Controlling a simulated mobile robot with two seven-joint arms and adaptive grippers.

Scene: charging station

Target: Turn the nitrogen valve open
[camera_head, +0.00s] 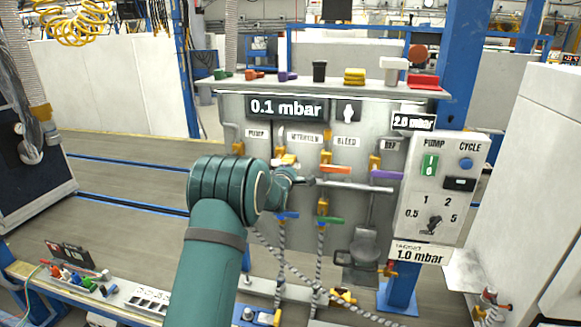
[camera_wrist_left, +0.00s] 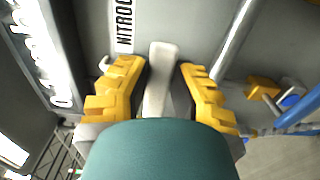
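The nitrogen valve's pale lever (camera_wrist_left: 160,80) stands between the two yellow fingers of my left gripper (camera_wrist_left: 159,67) in the left wrist view. The fingers are open, with a gap showing on both sides of the lever. A label starting "NITROG" (camera_wrist_left: 125,25) is just beyond it. In the head view the nitrogen label (camera_head: 303,138) is on the grey panel (camera_head: 232,110), and my teal left arm reaches up to the panel below it. My wrist hides most of the valve and the fingers there. My right gripper is not in view.
An orange lever (camera_head: 335,170) under the bleed label and a purple lever (camera_head: 387,175) are to the right. Blue (camera_head: 287,215) and green (camera_head: 330,220) levers are below, near hanging hoses. A control box (camera_head: 436,185) stands at the right. A gauge display (camera_head: 285,107) reads 0.1 mbar.

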